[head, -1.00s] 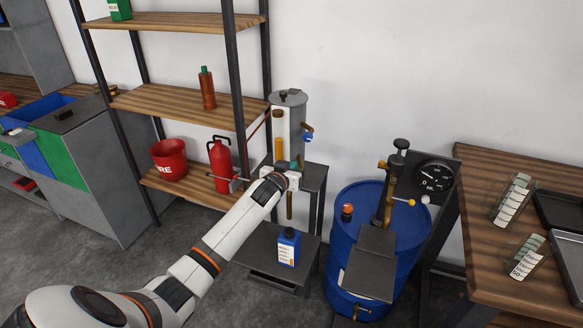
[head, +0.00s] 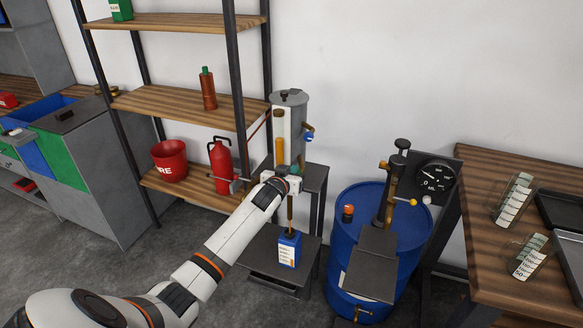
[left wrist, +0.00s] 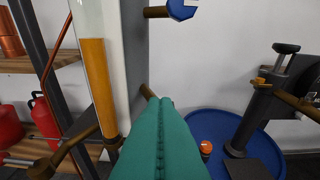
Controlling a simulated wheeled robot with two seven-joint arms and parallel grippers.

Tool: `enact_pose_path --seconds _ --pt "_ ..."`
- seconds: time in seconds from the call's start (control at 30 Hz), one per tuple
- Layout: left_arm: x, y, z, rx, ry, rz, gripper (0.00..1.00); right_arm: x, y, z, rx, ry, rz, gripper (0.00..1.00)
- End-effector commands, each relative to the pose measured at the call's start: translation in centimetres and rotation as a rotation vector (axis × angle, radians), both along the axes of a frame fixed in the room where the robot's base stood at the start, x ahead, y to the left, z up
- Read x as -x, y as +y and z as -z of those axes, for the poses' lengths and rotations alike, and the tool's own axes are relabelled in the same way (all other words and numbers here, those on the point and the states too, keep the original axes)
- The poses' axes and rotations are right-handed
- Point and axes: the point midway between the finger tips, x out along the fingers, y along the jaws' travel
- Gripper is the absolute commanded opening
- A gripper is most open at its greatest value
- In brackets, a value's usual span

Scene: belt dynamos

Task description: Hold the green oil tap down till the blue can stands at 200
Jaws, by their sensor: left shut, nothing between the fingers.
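The blue can (head: 289,250) stands upright on a low dark stand, below the grey oil cylinder (head: 291,122) with its amber sight tube (head: 280,150). Its white label bears marks too small to read. A thin brown column (head: 290,212) runs from below my gripper down to the can's mouth. My left gripper (head: 298,171) is shut and empty, at the cylinder's lower end. Its teal fingers (left wrist: 160,145) fill the lower middle of the left wrist view, in front of a brown pipe (left wrist: 148,92). I cannot make out the green tap apart from the fingers. My right gripper is not in view.
A blue tap (head: 308,136) sits higher on the cylinder. A blue drum (head: 343,240) with a pump and a dial (head: 437,178) stands to the right. Shelves with a fire extinguisher (head: 221,166) and red bucket (head: 169,160) are left. A wooden bench (head: 480,225) is far right.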

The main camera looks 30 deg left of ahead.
Motion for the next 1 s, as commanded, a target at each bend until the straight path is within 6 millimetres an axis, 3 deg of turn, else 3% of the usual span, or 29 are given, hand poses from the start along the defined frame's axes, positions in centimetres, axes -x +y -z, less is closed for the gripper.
enact_pose_path --seconds 0.03,0.13,0.37,0.43,0.7,1.0 --pt "0.3 -0.4 1.4 0.008 0.031 0.001 0.00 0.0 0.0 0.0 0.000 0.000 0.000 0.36" --pt "0.2 -0.4 0.6 0.008 0.029 0.001 0.00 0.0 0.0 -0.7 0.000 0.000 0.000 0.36" --pt "-0.6 0.0 -4.5 0.003 0.009 0.001 0.00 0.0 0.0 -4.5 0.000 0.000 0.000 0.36" --pt "0.6 -0.2 -3.8 0.003 0.008 0.003 0.00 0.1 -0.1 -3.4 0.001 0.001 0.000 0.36" --pt "5.4 -1.2 -5.4 -0.001 0.000 0.002 0.00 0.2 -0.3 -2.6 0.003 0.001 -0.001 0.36" --pt "8.5 -1.9 -6.4 -0.001 -0.001 0.001 0.00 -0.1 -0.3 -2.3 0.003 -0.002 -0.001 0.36"
